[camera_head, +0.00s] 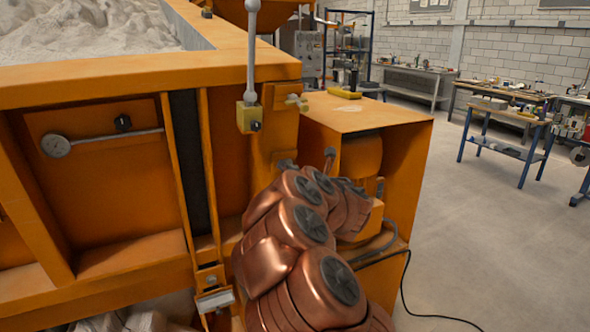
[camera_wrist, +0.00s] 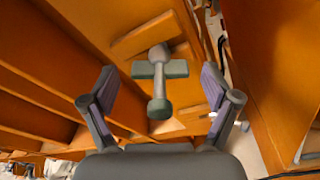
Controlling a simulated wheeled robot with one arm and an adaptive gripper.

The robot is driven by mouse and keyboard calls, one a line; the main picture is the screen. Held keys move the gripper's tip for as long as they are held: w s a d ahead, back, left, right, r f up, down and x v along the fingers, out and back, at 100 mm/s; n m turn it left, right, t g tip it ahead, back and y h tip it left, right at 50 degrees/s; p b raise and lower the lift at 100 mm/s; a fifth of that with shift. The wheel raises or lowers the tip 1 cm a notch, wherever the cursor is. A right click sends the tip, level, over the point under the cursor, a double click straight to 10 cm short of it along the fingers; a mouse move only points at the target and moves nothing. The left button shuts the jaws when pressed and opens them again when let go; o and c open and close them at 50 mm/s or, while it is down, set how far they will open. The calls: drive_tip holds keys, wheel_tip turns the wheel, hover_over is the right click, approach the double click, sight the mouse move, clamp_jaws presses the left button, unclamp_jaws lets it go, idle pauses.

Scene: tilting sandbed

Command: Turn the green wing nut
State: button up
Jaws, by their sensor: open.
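The green wing nut (camera_wrist: 146,70) shows in the wrist view, with two flat muted-green wings spread left and right on a grey bolt. The bolt's rounded end (camera_wrist: 160,108) points towards the camera. My gripper (camera_wrist: 158,76) is open, with one finger on each side of the nut. Visible gaps separate both fingers from the wings. I cannot tell the exact depth between fingertips and nut. In the head view my copper arm reaches towards the orange frame, and my gripper and the green nut cannot be made out there.
The orange sandbed (camera_head: 150,75) holds pale sand. Open floor lies right.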

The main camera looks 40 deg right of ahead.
drive_tip(key=shift+c, duration=0.2)
drive_tip(key=c, duration=1.1)
